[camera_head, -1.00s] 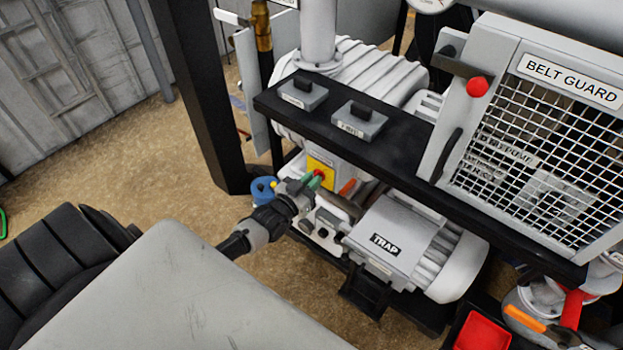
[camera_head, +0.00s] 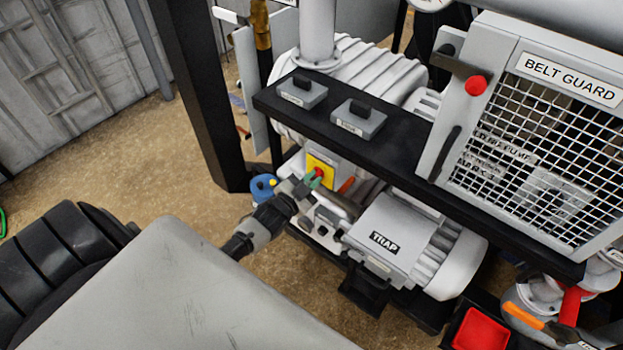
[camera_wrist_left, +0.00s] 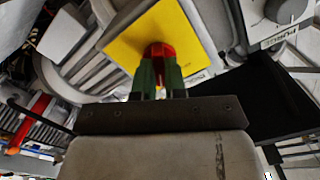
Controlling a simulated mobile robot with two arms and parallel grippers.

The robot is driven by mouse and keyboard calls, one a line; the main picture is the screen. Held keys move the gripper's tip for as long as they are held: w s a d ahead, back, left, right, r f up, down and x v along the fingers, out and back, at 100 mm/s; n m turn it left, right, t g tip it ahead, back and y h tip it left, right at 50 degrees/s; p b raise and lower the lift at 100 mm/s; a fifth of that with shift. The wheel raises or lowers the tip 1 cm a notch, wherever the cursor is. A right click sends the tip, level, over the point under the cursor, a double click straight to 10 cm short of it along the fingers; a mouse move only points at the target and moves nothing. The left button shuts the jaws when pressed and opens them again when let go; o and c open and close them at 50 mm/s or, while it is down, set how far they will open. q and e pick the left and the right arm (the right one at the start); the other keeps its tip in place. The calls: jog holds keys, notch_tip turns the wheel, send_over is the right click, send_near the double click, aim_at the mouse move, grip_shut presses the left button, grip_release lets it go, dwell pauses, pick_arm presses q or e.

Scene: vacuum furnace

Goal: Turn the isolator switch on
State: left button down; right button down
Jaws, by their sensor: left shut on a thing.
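The isolator switch is a red knob (camera_wrist_left: 158,50) on a yellow plate (camera_wrist_left: 125,45), fixed to a grey box under the black shelf. In the head view the yellow plate (camera_head: 321,168) is partly hidden by my gripper. My left gripper (camera_head: 313,181) reaches in from the lower left. Its green fingertips (camera_wrist_left: 159,75) are shut on the red knob in the left wrist view, one on each side. The knob's marking is hidden by the fingers. My right gripper is not in view.
A black shelf (camera_head: 330,118) with two small grey switch boxes runs above the switch. A motor labelled TRAP (camera_head: 384,243) sits just right of the gripper. The belt guard (camera_head: 545,130) stands at the right. A blue object (camera_head: 262,187) lies left of the gripper.

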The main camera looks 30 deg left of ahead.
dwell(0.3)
pick_arm(q)
jog(key=c, duration=1.2)
grip_release()
jog(key=shift+s+f, duration=0.1)
jog(key=shift+s, duration=0.45)
jog(key=s, duration=0.3)
jog(key=s+b, duration=0.1)
jog(key=s, duration=0.2)
jog(key=s+a+b, duration=0.1)
jog(key=s, duration=0.2)
jog(key=shift+s, duration=0.35)
